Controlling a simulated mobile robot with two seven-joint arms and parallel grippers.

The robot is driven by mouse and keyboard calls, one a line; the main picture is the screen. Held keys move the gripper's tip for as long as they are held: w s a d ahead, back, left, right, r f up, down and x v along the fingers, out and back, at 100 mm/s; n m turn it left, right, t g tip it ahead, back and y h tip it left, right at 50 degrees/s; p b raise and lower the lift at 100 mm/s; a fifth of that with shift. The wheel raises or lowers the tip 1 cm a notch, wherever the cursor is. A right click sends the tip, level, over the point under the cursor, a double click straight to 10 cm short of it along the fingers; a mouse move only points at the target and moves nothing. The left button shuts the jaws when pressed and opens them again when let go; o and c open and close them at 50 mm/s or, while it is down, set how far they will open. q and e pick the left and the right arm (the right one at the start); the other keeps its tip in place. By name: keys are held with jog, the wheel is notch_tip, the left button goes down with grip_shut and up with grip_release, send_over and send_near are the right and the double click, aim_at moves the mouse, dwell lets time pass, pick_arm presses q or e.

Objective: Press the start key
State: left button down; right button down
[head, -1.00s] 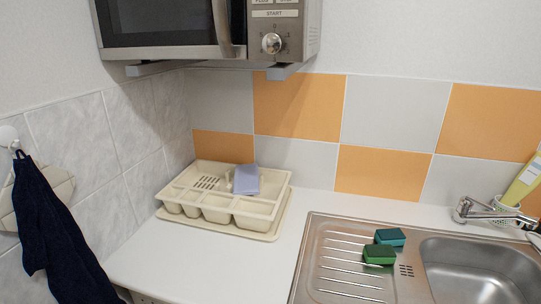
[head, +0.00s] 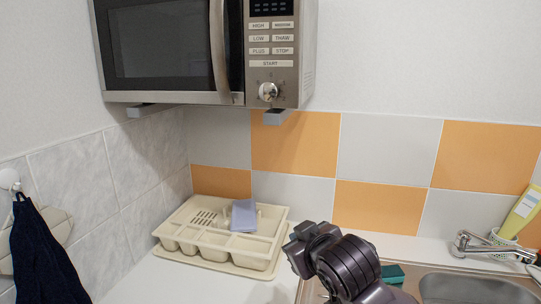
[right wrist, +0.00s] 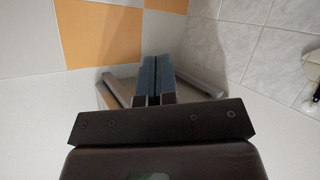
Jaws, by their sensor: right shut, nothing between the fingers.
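The start key (head: 270,63) is a wide pale button marked START on the microwave's control panel, below the smaller keys and above the round knob (head: 268,91). The microwave (head: 160,45) hangs on the wall at upper left, its door shut. My right gripper (head: 299,246) is low in the head view, below and a little right of the microwave, well apart from the key. In the right wrist view its fingers (right wrist: 156,80) are shut together and empty. The key does not show in the right wrist view. My left gripper is not in view.
A cream dish rack (head: 262,261) holding a lilac item stands on the counter below the microwave. A sink (head: 470,290) with a tap (head: 490,247) and a green sponge (head: 393,274) is at right. A dark towel (head: 45,250) hangs at left. Grey brackets (head: 277,116) stick out under the microwave.

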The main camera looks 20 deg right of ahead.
aim_at(267, 61)
jog(key=w+a+r+n+t+y, duration=0.1)
jog(key=a+r+t, duration=0.1)
jog(key=r, duration=0.9)
jog(key=w+a+r+n+t+y, duration=0.1)
jog(key=a+r+t, duration=0.2)
jog(key=r, duration=0.8)
jog(key=a+r+n+t+y, duration=0.1)
jog(key=a+r+t, duration=0.2)
jog(key=r, duration=0.8)
jog(key=shift+w+n, duration=0.4)
jog(key=shift+w, duration=0.1)
jog(key=w+d, duration=0.1)
jog(key=w, duration=0.1)
jog(key=w+d, duration=0.3)
jog(key=w, duration=0.2)
jog(key=shift+d+b, duration=0.35)
jog(key=shift+b, duration=0.05)
